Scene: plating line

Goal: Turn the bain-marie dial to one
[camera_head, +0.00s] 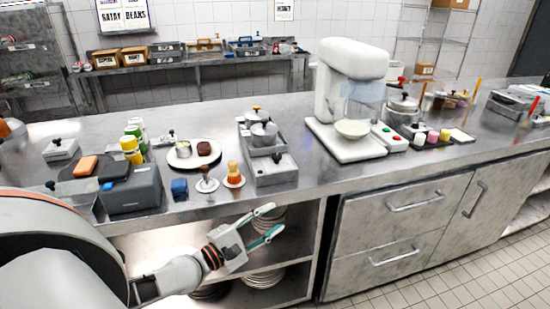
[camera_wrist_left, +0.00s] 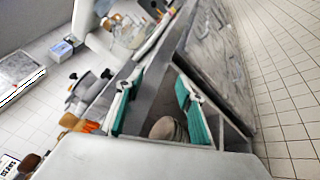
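What looks like the bain-marie is a long grey metal unit (camera_head: 277,179) on the counter, with lidded round pots (camera_head: 263,134) in it. A small black knob (camera_head: 277,157) shows at its front part; I cannot tell whether it is the dial, and no numbers are readable. My left gripper (camera_head: 272,220) is open and empty, in front of the counter edge, below and apart from the unit. In the left wrist view its two teal fingers (camera_wrist_left: 156,82) are spread, with the unit (camera_wrist_left: 82,96) beyond them on the left. My right gripper is not in view.
A grey box (camera_head: 131,191) is further left. A white mixer (camera_head: 345,95) stands right. Plates (camera_head: 264,278) lie on the open shelf below.

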